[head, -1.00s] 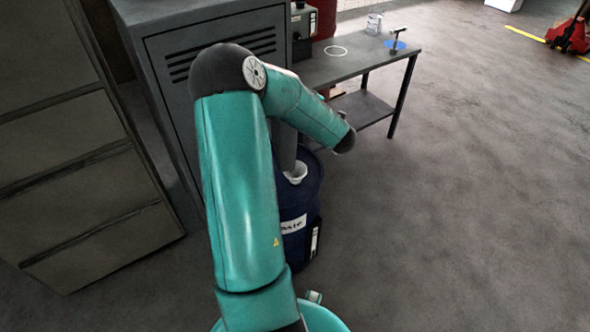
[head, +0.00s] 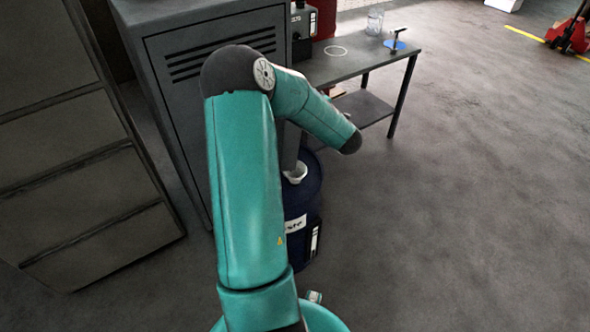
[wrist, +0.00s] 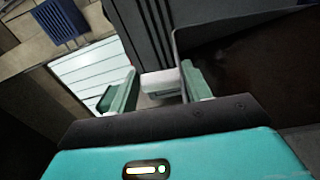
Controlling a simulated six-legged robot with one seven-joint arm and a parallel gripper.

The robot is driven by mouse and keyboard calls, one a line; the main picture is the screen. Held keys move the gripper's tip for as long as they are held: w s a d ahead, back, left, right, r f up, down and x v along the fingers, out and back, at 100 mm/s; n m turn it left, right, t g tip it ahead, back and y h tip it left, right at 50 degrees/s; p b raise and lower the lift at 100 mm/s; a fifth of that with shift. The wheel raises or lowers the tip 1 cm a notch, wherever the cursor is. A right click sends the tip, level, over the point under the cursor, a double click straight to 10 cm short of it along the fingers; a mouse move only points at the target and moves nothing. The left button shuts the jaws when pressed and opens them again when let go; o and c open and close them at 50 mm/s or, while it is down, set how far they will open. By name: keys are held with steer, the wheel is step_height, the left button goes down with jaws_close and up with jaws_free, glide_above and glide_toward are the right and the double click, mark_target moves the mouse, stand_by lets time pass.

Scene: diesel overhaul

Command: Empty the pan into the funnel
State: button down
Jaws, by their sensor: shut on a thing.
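In the wrist view my gripper (wrist: 158,89) is shut on a pale block-like grip that appears to be the pan's handle. The pan (wrist: 240,58) fills the upper right of that view, a dark, brownish tray with a raised rim, seen steeply tilted. Its contents cannot be made out. In the head view the white funnel (head: 295,173) sits in the top of a blue drum (head: 304,200), partly behind my arm. A grey shape rises just above the funnel; I cannot tell whether it is the pan. My gripper is hidden there behind my teal arm.
A grey cabinet (head: 190,90) with louvres stands behind my arm. A low bench (head: 350,62) to its right holds a clear jar (head: 375,22) and a stand on a blue disc (head: 395,44). A red pallet jack (head: 570,35) is far right.

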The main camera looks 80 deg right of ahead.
steer(key=shift+s, duration=0.15)
steer(key=shift+s+d+f+m+h, duration=0.1)
steer(key=shift+s+d+m+h, duration=0.25)
steer(key=shift+s, duration=0.25)
stand_by(4.1)
steer(key=shift+w+a+r+n+g+y, duration=0.15)
steer(key=shift+w+a+n, duration=0.3)
steer(key=shift+w, duration=0.45)
steer(key=shift+w+a+n+g+y, duration=0.15)
steer(key=shift+w+a+n, duration=0.3)
steer(key=shift+w, duration=0.4)
steer(key=shift+w+a+r+n+g+y, duration=0.15)
steer(key=shift+w+a+n, duration=0.3)
steer(key=shift+w, duration=0.45)
steer(key=shift+f, duration=0.1)
steer(key=w+r, duration=0.1)
steer(key=w+a+r, duration=0.1)
steer(key=shift+w+a+r, duration=0.1)
steer(key=shift+w+r, duration=0.15)
steer(key=shift+w, duration=0.15)
